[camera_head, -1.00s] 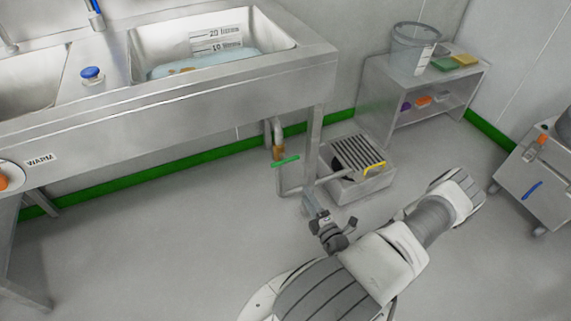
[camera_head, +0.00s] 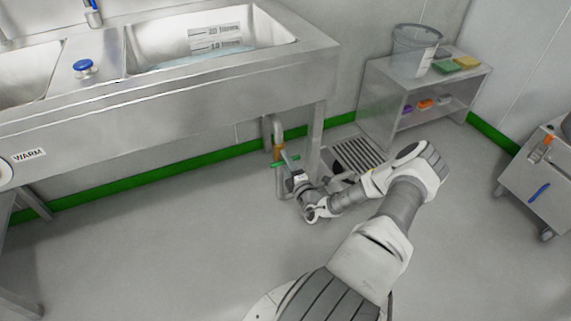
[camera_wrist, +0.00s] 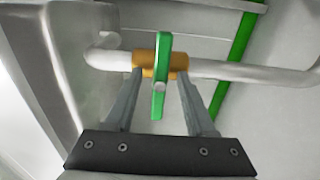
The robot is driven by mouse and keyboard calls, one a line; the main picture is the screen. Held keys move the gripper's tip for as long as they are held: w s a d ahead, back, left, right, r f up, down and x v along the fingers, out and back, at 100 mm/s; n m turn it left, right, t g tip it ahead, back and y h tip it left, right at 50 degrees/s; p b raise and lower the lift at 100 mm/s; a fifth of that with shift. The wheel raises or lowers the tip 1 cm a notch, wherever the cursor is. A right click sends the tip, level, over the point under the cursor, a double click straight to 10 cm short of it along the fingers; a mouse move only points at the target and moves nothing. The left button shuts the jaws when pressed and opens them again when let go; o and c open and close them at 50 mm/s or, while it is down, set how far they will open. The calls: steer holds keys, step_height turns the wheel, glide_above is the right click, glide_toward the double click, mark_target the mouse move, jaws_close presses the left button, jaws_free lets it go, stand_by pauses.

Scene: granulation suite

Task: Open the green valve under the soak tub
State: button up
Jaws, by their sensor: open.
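The green valve handle (camera_head: 292,161) is on a brass valve body (camera_head: 278,150) in the drain pipe under the soak tub (camera_head: 205,66), the right basin. In the wrist view the handle (camera_wrist: 161,85) lies crosswise to the pipe, in front of the brass body (camera_wrist: 150,62). My gripper (camera_head: 288,155) is at the valve in the head view and covers part of it. In the wrist view my gripper (camera_wrist: 160,76) is open, with one finger on each side of the handle. A gap shows between the handle and each finger. The tub holds some bluish water.
A tub leg (camera_head: 314,140) stands just right of the valve. A floor drain with a grate (camera_head: 358,154) is behind my arm. A low shelf (camera_head: 385,95) with a clear bucket (camera_head: 414,50) is at the back right. The floor to the left is clear.

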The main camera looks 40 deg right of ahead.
steer(key=shift+w, duration=0.2)
steer(key=shift+c, duration=0.2)
jaws_close()
